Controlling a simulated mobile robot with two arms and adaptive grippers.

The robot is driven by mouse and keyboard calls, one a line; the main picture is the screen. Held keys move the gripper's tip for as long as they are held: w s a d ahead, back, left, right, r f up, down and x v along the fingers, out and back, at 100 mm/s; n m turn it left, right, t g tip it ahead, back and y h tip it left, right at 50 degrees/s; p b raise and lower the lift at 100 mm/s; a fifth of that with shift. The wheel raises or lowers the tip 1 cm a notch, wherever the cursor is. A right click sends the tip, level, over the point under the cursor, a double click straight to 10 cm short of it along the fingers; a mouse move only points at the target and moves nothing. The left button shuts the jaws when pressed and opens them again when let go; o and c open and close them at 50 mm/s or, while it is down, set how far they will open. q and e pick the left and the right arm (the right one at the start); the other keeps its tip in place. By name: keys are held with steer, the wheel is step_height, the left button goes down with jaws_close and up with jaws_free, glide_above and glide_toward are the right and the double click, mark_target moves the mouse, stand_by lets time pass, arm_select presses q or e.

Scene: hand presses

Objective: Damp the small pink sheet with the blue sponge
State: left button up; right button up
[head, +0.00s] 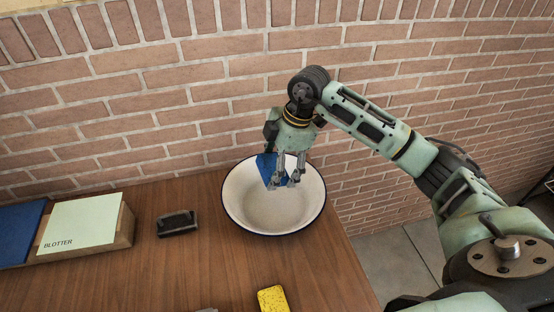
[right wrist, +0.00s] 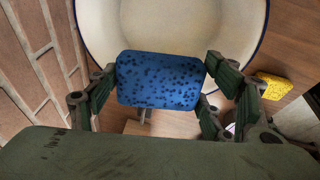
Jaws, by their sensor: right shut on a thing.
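My right gripper (head: 288,182) is shut on the blue sponge (head: 267,168) and holds it over the white basin. In the right wrist view the sponge (right wrist: 160,80), blue with dark specks, sits between the two fingers (right wrist: 163,80). The white basin (head: 240,208) with a dark blue rim stands at the table's back right corner. The sponge appears within the basin's outline; I cannot tell whether it touches the bottom. No small pink sheet can be made out in the head view. My left gripper is out of view.
A yellow sponge (head: 272,299) lies at the table's front. A dark block-like object (head: 177,223) lies left of the basin. A pale blotter stack (head: 84,222) and a blue item (head: 18,232) lie at the left. A brick wall (head: 150,90) rises behind the table (head: 160,275).

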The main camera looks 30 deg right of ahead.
steer(key=shift+w+d+m+t, duration=0.15)
steer(key=shift+m+t, duration=0.05)
steer(key=shift+m, duration=0.3)
steer(key=shift+w+d+m+t, duration=0.1)
steer(key=shift+d+m+t, duration=0.1)
steer(key=shift+m, duration=0.3)
steer(key=shift+f+m, duration=0.1)
steer(key=shift+m, duration=0.2)
step_height(320, 180, down, 5)
steer(key=b, duration=0.3)
steer(key=shift+b, duration=0.4)
steer(key=shift+f+b, duration=1.8)
steer(key=shift+f, duration=0.95)
steer(key=shift+r+p, duration=3.35)
steer(key=shift+r, duration=1.05)
steer(key=shift+r, duration=0.1)
step_height(320, 180, up, 4)
steer(key=p, duration=0.3)
